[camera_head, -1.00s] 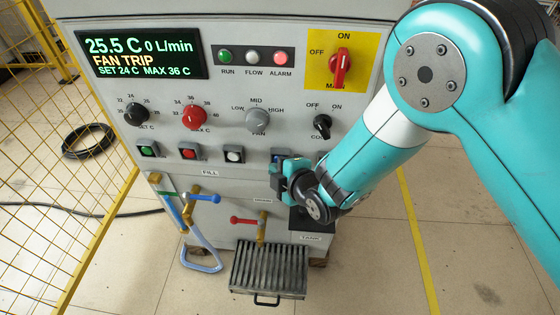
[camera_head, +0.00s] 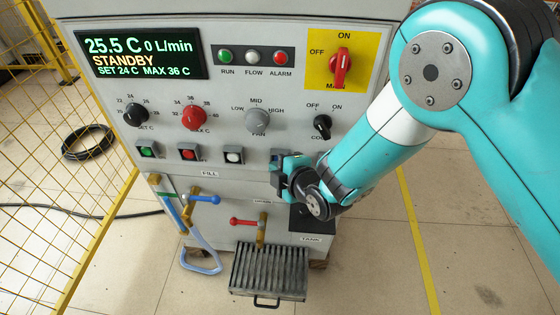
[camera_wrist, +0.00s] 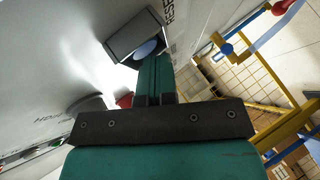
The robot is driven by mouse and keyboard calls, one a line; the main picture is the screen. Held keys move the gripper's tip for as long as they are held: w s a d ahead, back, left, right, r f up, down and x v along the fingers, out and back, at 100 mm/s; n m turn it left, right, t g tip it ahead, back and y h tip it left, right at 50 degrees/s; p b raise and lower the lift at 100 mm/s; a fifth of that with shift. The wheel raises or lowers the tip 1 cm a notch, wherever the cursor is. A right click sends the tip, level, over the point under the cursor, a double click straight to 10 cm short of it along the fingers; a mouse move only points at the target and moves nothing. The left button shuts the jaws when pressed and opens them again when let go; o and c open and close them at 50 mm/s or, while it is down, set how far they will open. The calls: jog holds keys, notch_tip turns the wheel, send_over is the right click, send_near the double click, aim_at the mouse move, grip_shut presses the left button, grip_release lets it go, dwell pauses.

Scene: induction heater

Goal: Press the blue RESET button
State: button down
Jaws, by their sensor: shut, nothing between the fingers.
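The blue RESET button (camera_wrist: 147,48) shows in the wrist view as a pale blue face in a dark square frame, partly covered by my fingers. In the head view my gripper hides most of it. My gripper (camera_wrist: 154,62) is shut and empty, with its teal fingertips at the button's face. Whether they touch or press it cannot be told. In the head view my gripper (camera_head: 287,166) is at the right end of the button row. The display (camera_head: 140,55) reads STANDBY, 25.5 C and 0 L/min.
Green (camera_head: 147,151), red (camera_head: 188,153) and white (camera_head: 234,155) buttons sit left of my gripper. Knobs, including the black one (camera_head: 322,126), stand out above. Below are a blue-handled valve (camera_head: 204,198), a red-handled valve (camera_head: 243,221) and the tank (camera_head: 311,222). A yellow fence stands left.

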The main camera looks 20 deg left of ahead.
dwell(0.5)
jog(key=shift+s+d, duration=0.2)
jog(key=shift+s, duration=0.55)
jog(key=s, duration=0.2)
jog(key=s+d, duration=0.1)
jog(key=s, duration=0.2)
jog(key=shift+d, duration=0.1)
dwell(0.4)
